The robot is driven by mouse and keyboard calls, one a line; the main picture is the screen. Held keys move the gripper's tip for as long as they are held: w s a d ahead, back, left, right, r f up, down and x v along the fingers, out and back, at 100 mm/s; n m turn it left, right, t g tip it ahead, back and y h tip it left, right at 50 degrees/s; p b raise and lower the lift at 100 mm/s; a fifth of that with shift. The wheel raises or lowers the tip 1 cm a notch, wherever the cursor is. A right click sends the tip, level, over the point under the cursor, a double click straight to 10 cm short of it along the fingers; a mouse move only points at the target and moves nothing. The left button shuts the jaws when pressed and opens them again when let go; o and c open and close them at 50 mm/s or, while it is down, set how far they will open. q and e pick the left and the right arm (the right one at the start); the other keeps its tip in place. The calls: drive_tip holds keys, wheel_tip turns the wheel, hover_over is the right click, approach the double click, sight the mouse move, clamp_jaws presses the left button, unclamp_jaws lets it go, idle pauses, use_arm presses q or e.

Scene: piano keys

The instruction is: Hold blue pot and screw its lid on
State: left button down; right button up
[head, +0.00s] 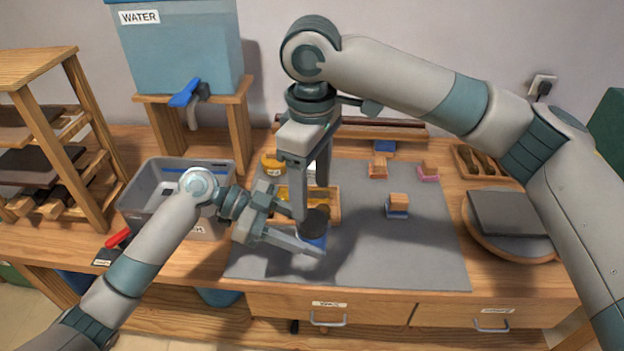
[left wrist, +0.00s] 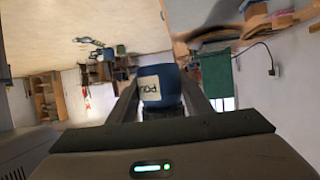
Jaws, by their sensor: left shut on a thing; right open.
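The blue pot (head: 313,241) is between the fingers of my left gripper (head: 308,232), which is shut on it over the grey mat. In the left wrist view the blue pot (left wrist: 160,88) shows a white label and sits between both fingers. A dark round lid (head: 315,221) is at the pot's top; I cannot tell whether it is seated. My right gripper (head: 311,207) points down from above, open, with its fingers at the lid. One finger is partly hidden behind the lid, so contact is unclear.
The grey mat (head: 430,255) has free room at the right. A wooden tray (head: 334,205) lies just behind the pot. Stacked blocks (head: 397,205) stand right of it. A grey bin (head: 140,205) is at the left, and a round board (head: 500,250) at the right.

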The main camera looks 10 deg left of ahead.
sight(312, 219)
drive_tip(key=n, duration=0.4)
drive_tip(key=shift+r, duration=0.4)
drive_tip(key=n, duration=0.4)
drive_tip(key=shift+r+n, duration=0.3)
drive_tip(key=shift+f, duration=0.1)
drive_tip(key=shift+f, duration=3.9)
drive_tip(key=c, duration=1.1)
drive_tip(key=o, duration=1.2)
